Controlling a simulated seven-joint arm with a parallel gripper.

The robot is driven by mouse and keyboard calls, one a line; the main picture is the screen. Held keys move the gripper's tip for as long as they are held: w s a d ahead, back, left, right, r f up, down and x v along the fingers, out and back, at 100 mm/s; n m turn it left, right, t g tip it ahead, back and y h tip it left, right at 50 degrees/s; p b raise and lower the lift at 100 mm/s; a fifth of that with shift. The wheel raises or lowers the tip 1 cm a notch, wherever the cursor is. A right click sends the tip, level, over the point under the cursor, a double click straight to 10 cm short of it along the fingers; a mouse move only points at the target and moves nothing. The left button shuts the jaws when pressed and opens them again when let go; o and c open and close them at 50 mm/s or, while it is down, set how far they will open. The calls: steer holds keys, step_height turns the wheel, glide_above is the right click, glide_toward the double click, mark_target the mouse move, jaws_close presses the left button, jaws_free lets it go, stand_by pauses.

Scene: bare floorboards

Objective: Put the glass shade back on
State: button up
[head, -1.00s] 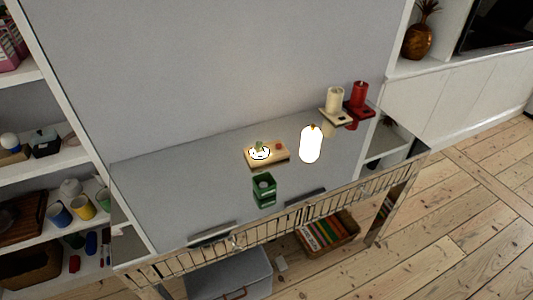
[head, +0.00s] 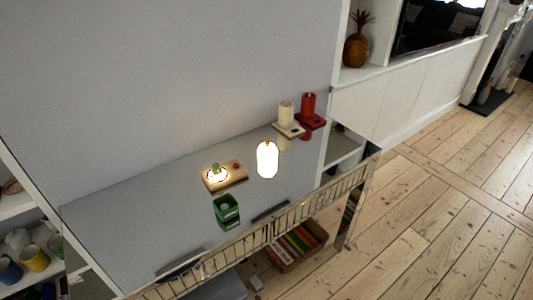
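A glowing white, capsule-shaped thing (head: 267,160), which looks like the glass shade, stands upright on the grey tabletop (head: 150,220). A small gold-coloured bit shows at its top. To its left lies a wooden lamp base (head: 236,178) with a bright glowing spot and a green part (head: 216,170) on its left end and a small reddish spot on its right. The shade stands apart from the base. My gripper is not in view.
A green square holder (head: 226,208) stands in front of the base. A cream candle (head: 286,115) and a red candle (head: 308,106) stand on holders at the back right. A metal rail (head: 310,210) runs along the front edge. Open floorboards (head: 420,215) lie to the right.

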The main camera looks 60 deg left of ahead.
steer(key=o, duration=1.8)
